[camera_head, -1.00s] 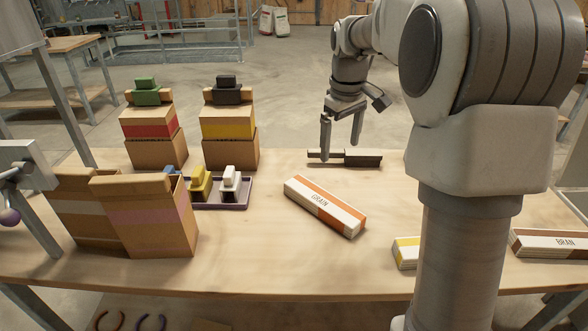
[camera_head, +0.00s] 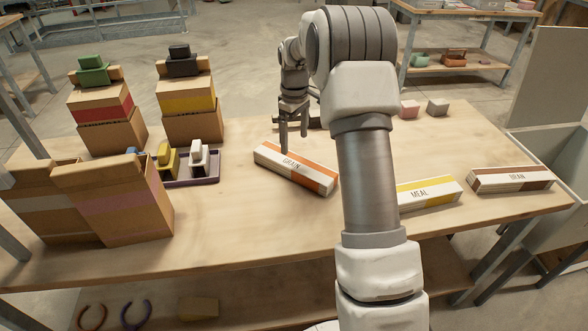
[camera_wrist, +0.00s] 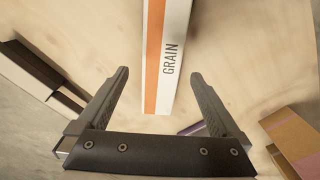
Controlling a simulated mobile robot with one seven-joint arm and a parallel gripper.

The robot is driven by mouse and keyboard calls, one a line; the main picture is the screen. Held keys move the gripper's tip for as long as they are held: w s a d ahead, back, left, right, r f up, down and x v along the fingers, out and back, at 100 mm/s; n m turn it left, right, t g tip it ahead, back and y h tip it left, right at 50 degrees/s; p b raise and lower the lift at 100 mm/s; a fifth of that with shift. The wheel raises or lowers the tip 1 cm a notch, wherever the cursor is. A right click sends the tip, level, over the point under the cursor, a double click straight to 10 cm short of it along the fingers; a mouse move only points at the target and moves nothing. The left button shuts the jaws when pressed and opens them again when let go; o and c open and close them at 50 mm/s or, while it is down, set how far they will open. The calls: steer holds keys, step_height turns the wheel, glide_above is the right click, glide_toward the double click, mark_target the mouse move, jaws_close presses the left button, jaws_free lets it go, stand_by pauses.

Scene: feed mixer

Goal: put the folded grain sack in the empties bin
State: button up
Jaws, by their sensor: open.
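The folded grain sack (camera_head: 295,168) is a flat white and orange bundle marked GRAIN, lying on the wooden table. My gripper (camera_head: 294,141) is open and empty just behind the sack in the head view. In the wrist view the sack (camera_wrist: 168,60) runs from the top edge down between the two open fingers (camera_wrist: 160,80), and neither finger appears to touch it. A grey bin (camera_head: 543,215) stands past the table's right end; no label on it shows, so I cannot tell if it is the empties bin.
A meal sack (camera_head: 430,193) and a bran sack (camera_head: 510,180) lie to the right. Cardboard boxes (camera_head: 115,205) and a purple tray (camera_head: 210,180) with small items are on the left. A dark brush-like object lies behind the sack. The front middle of the table is clear.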

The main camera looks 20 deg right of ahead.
mark_target(294, 161)
steer(key=f, duration=0.4)
steer(key=f+b, duration=0.1)
steer(key=f, duration=0.4)
steer(key=shift+s+a, duration=0.1)
steer(key=shift+s, duration=0.1)
steer(key=shift+c, duration=0.2)
steer(key=shift+r, duration=0.1)
steer(key=c, duration=1.3)
